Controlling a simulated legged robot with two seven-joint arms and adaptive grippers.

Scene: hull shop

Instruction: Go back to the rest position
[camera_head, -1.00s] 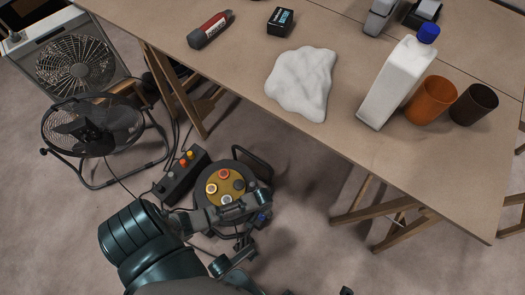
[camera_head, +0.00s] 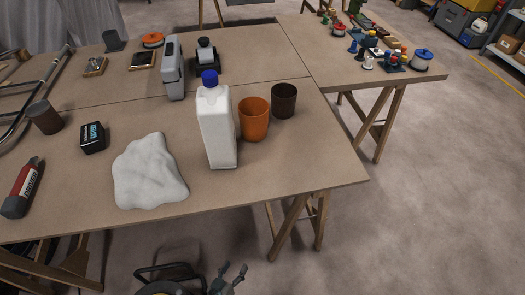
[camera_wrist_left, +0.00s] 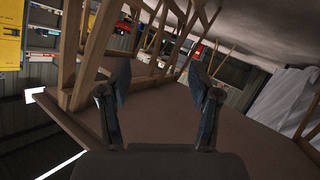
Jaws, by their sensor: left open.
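My left gripper (camera_head: 231,278) shows at the bottom of the head view, in front of the table and below its near edge. Its two fingers stand apart and hold nothing. My right gripper is in neither view.
The wooden table (camera_head: 290,180) bears a white bottle (camera_head: 217,130), an orange cup (camera_head: 254,122), a dark cup (camera_head: 284,100), a white cloth (camera_head: 148,175), a black box (camera_head: 92,138) and a red tube (camera_head: 22,190). Open floor (camera_head: 430,200) lies to the right.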

